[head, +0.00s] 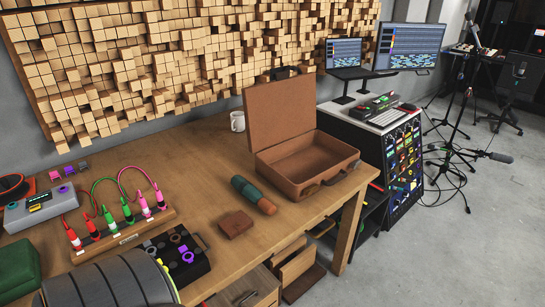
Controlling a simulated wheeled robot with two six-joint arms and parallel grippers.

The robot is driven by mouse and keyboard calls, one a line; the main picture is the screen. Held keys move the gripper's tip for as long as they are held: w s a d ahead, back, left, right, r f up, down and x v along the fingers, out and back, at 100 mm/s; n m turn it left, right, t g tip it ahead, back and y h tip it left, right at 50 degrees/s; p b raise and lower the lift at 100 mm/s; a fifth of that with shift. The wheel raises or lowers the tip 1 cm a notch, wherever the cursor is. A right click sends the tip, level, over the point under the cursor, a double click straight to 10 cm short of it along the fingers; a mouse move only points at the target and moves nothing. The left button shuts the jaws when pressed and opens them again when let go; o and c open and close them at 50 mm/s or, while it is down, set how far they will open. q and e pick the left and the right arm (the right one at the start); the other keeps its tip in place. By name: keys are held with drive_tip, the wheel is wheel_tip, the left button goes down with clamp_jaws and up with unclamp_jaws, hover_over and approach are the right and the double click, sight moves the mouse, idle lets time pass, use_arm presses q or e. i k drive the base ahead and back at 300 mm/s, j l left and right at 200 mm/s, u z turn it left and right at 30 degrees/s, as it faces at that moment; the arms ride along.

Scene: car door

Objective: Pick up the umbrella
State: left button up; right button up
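A short, folded, rounded thing, dark green at one end and orange-brown at the other, looks like the umbrella (250,192). It lies on its side on the wooden table (180,150), slanting from upper left to lower right, in front of the open suitcase. Nothing touches it from above and its whole length shows. Neither of my grippers is in the head view.
An open brown suitcase (285,115) stands behind the umbrella, near the table's right end. A small brown wallet (235,224) lies in front of it. A white mug (237,121) is at the back. A rack of colored plugs with cables (125,236) and a black tray (172,256) stand left.

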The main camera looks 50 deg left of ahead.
sight(244, 187)
drive_tip(key=i+u, duration=0.4)
drive_tip(key=i+l+u, duration=0.35)
drive_tip(key=i, duration=0.25)
drive_tip(key=i+l+u, duration=0.25)
drive_tip(key=i+u, duration=0.15)
drive_tip(key=i+l, duration=0.05)
drive_tip(key=i, duration=0.05)
